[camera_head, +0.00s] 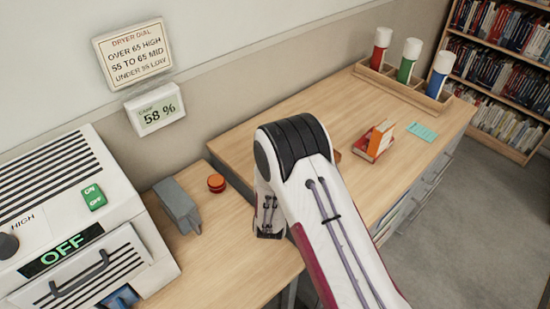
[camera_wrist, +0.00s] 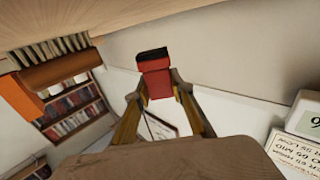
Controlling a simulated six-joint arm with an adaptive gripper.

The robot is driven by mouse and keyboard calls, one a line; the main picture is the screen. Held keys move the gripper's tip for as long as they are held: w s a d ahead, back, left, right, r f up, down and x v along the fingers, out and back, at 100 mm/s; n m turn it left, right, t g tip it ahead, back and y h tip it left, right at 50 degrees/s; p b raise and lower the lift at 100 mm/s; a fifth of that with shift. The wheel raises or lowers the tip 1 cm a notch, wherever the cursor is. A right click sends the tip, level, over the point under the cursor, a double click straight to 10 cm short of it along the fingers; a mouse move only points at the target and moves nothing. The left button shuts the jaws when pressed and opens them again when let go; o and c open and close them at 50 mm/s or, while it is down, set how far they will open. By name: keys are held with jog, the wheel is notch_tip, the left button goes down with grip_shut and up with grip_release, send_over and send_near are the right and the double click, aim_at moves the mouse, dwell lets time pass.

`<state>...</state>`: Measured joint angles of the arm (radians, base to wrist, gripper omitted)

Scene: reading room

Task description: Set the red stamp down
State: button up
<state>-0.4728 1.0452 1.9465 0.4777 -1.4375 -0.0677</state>
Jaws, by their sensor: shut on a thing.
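The red stamp (camera_wrist: 156,80) shows in the wrist view as a red block with a black end. My gripper (camera_wrist: 160,88) is shut on it, with one finger on each side. The black end points away from the gripper, towards a wooden surface (camera_wrist: 110,14) at the top of that view. I cannot tell whether the stamp touches anything. In the head view my arm hides the gripper and the stamp.
The wooden desk (camera_head: 245,262) holds a grey device (camera_head: 177,205), a round orange-red object (camera_head: 216,183), an orange-red book (camera_head: 380,139) and a teal card (camera_head: 422,132). A rack (camera_head: 402,84) of red, green and blue bottles stands at the back. A dryer (camera_head: 75,215) reads OFF.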

jog(key=shift+f, duration=2.05)
jog(key=shift+f, duration=0.1)
jog(key=o, duration=1.1)
jog(key=shift+s, duration=6.05)
jog(key=shift+w+r, duration=0.1)
jog(key=shift+r, duration=0.1)
